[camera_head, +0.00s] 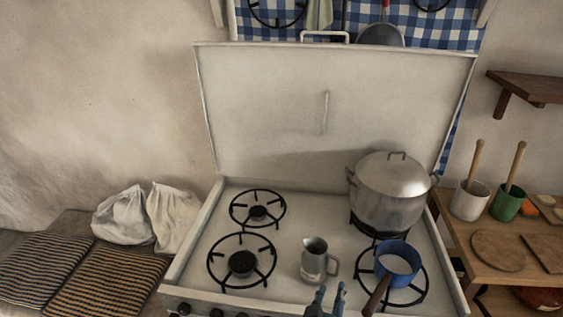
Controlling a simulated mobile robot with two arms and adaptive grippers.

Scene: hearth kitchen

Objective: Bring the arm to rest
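My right gripper (330,293) shows at the bottom edge of the view, in front of the stove. Its two dark fingertips point up and stand apart, with nothing visible between them. The rest of that arm is out of frame. A metal jug (313,264) stands upright on the stove top just beyond the fingertips; I see no grip on it. My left gripper is not in view.
The white stove (300,199) has an upright lid (270,110). A large lidded pot (388,197) sits on the back right burner. A blue saucepan (408,252) sits front right, its handle (376,295) pointing forward near my gripper. Both left burners are empty.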

